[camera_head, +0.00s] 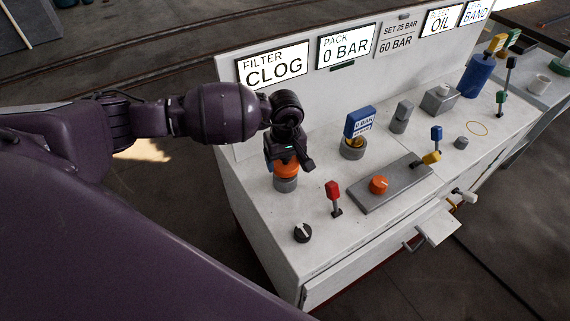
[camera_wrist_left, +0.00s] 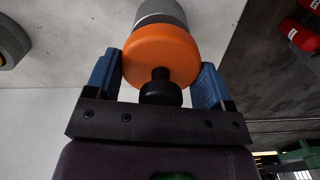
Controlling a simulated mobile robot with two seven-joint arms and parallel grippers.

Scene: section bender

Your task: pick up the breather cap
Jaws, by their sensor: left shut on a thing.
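The orange cap with a black knob, which I take to be the breather cap (camera_head: 287,171), sits on a grey cylinder (camera_head: 286,185) at the left of the white bench top. In the left wrist view the cap (camera_wrist_left: 160,52) lies between two blue finger pads, with its black knob (camera_wrist_left: 160,88) towards my palm. My left gripper (camera_head: 287,163) points down over it and is shut on the cap. The cap still meets the grey cylinder (camera_wrist_left: 160,12), with no gap visible. My right gripper is not in view.
A red lever (camera_head: 333,192) and a black dial (camera_head: 302,232) stand in front of the cap. A blue tag (camera_head: 360,122) on a post and a grey plate with an orange knob (camera_head: 378,185) are to the right. A sign panel (camera_head: 300,92) rises close behind.

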